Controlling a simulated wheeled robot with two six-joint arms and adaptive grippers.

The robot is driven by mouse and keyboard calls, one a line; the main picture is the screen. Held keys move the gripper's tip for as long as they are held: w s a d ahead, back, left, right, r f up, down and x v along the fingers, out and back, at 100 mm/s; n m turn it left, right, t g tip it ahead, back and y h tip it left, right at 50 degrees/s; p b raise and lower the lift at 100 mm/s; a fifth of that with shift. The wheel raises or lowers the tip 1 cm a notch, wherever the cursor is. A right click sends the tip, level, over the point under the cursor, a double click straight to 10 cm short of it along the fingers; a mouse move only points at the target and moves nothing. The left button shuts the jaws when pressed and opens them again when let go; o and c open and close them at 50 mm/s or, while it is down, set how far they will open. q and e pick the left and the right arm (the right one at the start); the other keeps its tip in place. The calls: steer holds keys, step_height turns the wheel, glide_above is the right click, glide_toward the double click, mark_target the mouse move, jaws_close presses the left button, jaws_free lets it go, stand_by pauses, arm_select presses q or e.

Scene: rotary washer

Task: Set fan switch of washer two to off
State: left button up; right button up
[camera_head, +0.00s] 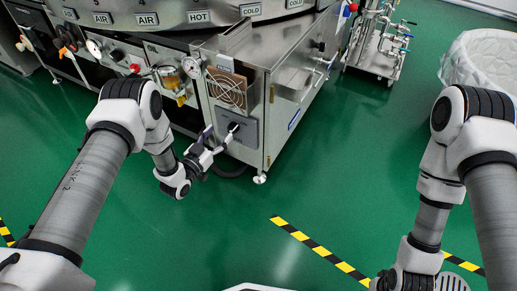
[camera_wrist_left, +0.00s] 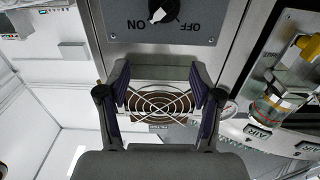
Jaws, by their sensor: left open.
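The fan switch is a black knob (camera_head: 233,127) on a grey plate (camera_head: 249,136) low on the front of the steel washer cabinet. The wrist view shows the knob (camera_wrist_left: 163,10) upside down at the top edge, partly cut off, with ON and OFF lettering on its plate (camera_wrist_left: 210,38). Its white mark seems to lean toward the ON side. My left gripper (camera_head: 217,140) is open and empty just in front of the plate, apart from the knob. In the wrist view the fingers (camera_wrist_left: 160,75) frame the fan grille. My right gripper is below the picture edge.
The fan grille (camera_head: 228,90) is just above the switch plate. Gauges and a yellow-fitted glass filter (camera_head: 172,82) are to the left. A steel pipe cart (camera_head: 377,45) and a white basket (camera_head: 485,62) stand at the right. Green floor in front is clear.

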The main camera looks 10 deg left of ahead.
mark_target(232, 129)
arm_select(q)
step_height(232, 129, down, 5)
steer(key=b, duration=0.2)
steer(key=b+x, duration=0.3)
steer(key=x, duration=0.3)
steer(key=shift+w, duration=0.3)
steer(key=shift+r, duration=0.1)
steer(key=c, duration=1.1)
arm_select(e)
step_height(232, 129, down, 8)
steer(key=shift+r, duration=0.25)
